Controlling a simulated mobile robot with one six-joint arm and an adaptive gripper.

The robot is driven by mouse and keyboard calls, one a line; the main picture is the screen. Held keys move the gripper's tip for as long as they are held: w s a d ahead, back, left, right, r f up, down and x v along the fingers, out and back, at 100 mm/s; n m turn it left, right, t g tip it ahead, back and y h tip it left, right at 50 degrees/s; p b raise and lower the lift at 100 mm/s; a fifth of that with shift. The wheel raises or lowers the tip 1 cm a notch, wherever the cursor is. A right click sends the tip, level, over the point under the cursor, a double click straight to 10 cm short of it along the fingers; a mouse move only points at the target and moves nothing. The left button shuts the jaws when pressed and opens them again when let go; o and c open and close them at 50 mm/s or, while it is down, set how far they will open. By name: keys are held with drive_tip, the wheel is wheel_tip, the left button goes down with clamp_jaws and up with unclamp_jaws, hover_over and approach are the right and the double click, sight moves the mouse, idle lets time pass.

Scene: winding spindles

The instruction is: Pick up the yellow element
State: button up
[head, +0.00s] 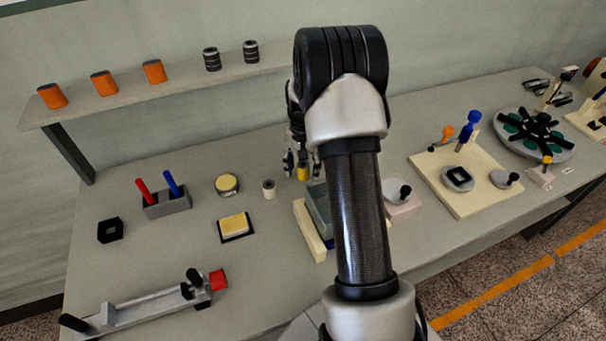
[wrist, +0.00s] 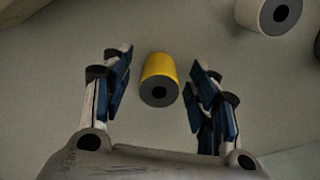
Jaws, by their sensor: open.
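The yellow element (wrist: 159,67) is a short yellow cylinder with a grey end and a dark hole in it. In the wrist view it lies between the two fingers of my gripper (wrist: 157,85), with a gap on each side. My gripper is open and holds nothing. In the head view the yellow element (head: 303,173) shows just below my gripper (head: 301,160), partly hidden by the fingers and close to my arm.
A white cylinder (head: 269,188) stands to the left of the yellow element, and a grey-green block on a cream base (head: 308,228) is in front of it. A round yellow-topped tin (head: 227,184) and a yellow sponge (head: 233,226) are further left. A shelf (head: 130,101) runs behind.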

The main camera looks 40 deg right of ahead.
drive_tip(key=shift+f, duration=0.1)
drive_tip(key=shift+c, duration=0.3)
drive_tip(key=c, duration=1.1)
